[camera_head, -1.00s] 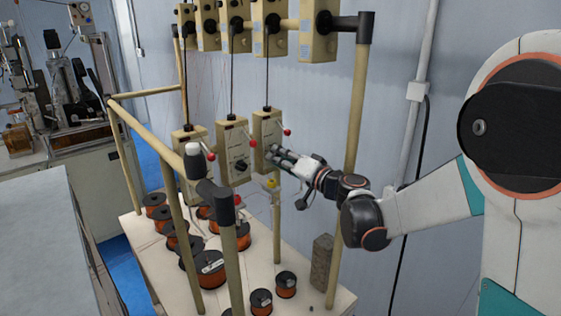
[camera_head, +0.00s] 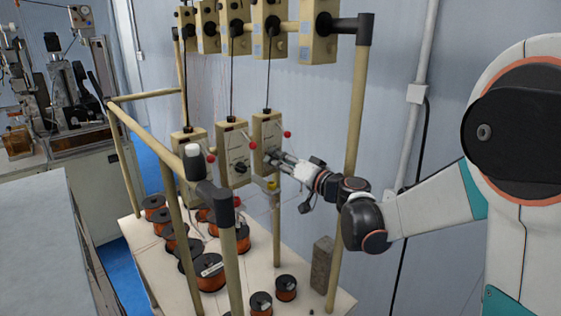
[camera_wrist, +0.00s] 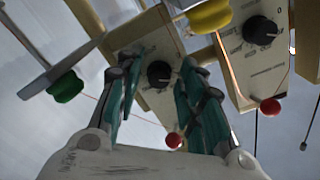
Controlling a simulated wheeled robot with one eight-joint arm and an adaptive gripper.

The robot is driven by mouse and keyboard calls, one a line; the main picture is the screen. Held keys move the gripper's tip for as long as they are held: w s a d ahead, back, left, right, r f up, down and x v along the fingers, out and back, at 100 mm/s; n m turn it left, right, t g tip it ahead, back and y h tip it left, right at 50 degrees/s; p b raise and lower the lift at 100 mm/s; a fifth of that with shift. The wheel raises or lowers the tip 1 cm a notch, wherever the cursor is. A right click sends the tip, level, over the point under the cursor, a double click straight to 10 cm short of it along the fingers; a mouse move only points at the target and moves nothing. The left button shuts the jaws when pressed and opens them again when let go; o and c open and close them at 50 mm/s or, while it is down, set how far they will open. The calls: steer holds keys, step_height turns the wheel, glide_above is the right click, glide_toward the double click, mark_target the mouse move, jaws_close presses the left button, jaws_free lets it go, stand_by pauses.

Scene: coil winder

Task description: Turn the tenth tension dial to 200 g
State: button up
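In the head view, my gripper (camera_head: 274,160) is at the front of the rightmost lower tension box (camera_head: 264,128), a beige box with a red ball on a lever. In the wrist view, that box (camera_wrist: 165,102) carries a black dial (camera_wrist: 159,74) with a light pointer mark. My gripper (camera_wrist: 164,62) is open, with one teal-padded finger on each side of the dial. A gap shows between the dial and the fingers; I cannot tell how near the tips are in depth. The fingers hide the dial in the head view, and the scale is too small to read.
A neighbouring tension box (camera_head: 233,152) with its own black dial (camera_wrist: 260,30) stands close by. A yellow knob (camera_wrist: 210,15) and a green knob (camera_wrist: 66,87) flank the fingers. A beige post (camera_head: 352,110) stands near my arm. Copper wire spools (camera_head: 210,272) stand below.

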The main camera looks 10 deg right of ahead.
stand_by(0.3)
steer(key=v, duration=1.2)
